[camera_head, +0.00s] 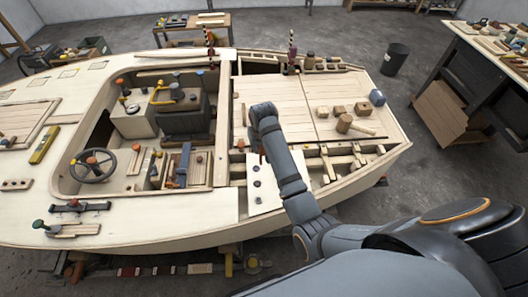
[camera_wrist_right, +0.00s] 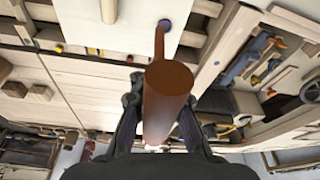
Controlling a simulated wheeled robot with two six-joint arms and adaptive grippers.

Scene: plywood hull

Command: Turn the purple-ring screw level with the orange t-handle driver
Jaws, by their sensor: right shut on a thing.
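The orange-brown t-handle driver (camera_wrist_right: 168,92) fills the middle of the right wrist view, its thin shaft running up to the pale panel (camera_wrist_right: 120,22). A purple ring (camera_wrist_right: 164,23) shows at the shaft's tip. The screw inside it is hidden, and I cannot tell whether the tip is seated. My right gripper (camera_wrist_right: 160,112) is shut on the driver's handle, one dark finger on each side. In the head view my right gripper (camera_head: 262,146) is over the far end of the pale panel (camera_head: 268,187), where several dark screw heads show. My left gripper is out of view.
A mallet (camera_head: 345,124), wooden blocks and a blue block (camera_head: 377,97) sit on the deck at right. Open slatted compartments (camera_head: 340,160) adjoin the panel. A steering wheel (camera_head: 92,165) and seat lie left.

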